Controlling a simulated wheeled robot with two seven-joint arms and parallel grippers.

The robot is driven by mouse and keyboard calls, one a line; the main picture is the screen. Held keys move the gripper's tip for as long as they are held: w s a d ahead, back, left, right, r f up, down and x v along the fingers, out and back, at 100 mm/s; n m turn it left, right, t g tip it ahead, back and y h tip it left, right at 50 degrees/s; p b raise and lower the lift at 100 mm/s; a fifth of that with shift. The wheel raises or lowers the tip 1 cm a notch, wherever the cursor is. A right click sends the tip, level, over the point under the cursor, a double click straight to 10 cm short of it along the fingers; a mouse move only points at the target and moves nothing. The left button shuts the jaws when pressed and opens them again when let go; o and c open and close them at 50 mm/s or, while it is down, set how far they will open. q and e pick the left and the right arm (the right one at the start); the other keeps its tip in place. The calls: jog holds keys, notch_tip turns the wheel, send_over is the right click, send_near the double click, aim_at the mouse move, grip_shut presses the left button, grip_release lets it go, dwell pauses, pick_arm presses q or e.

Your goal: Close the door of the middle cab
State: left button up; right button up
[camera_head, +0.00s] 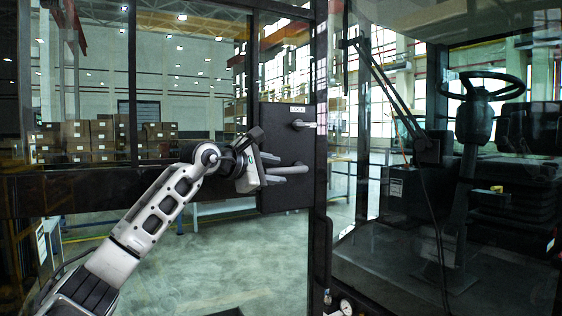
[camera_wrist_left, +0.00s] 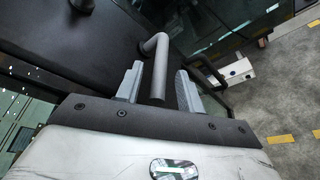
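The cab door (camera_head: 90,190) is a dark frame with glass panes, filling the left and middle of the head view. Its black lock panel (camera_head: 272,130) carries a lever (camera_head: 304,124) under a label, and a grey bent bar handle (camera_head: 297,169) below. The cab interior lies open to view right of the door's edge. My left gripper (camera_head: 284,174) is at the lower handle. In the left wrist view the handle (camera_wrist_left: 159,72) runs between the two open fingers (camera_wrist_left: 158,88), with a visible gap on each side. My right gripper is not in view.
A steering wheel (camera_head: 483,87), its column and a seat (camera_head: 525,145) are inside the cab at right. A dark upright post (camera_head: 320,200) stands beside the lock panel. Stacked boxes (camera_head: 90,138) are far behind the glass. Grey floor shows below.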

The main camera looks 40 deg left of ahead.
pick_arm(q)
jog(key=shift+p+x, duration=0.3)
jog(key=shift+x, duration=1.05)
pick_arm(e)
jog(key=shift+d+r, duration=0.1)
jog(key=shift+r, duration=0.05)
